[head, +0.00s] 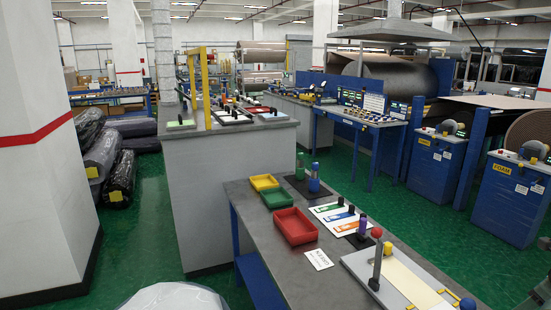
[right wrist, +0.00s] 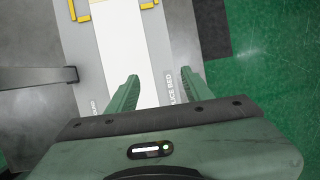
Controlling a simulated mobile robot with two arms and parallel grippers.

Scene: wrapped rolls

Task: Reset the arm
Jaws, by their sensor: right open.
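My right gripper (right wrist: 160,80) is open in the right wrist view, its two green fingers apart with nothing between them. It is above a grey board (right wrist: 100,60) with a pale strip (right wrist: 125,45) down its middle and lettering ending in "LICE BED". I cannot tell its exact height above the board. In the head view the board (head: 362,262) lies at the near right end of the grey table, with its cream strip (head: 412,280). My left gripper is not in view.
On the table (head: 262,240) are a red tray (head: 294,226), a green tray (head: 277,198), a yellow tray (head: 264,182) and coloured cards (head: 338,214). Green floor (head: 150,235) is open at left.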

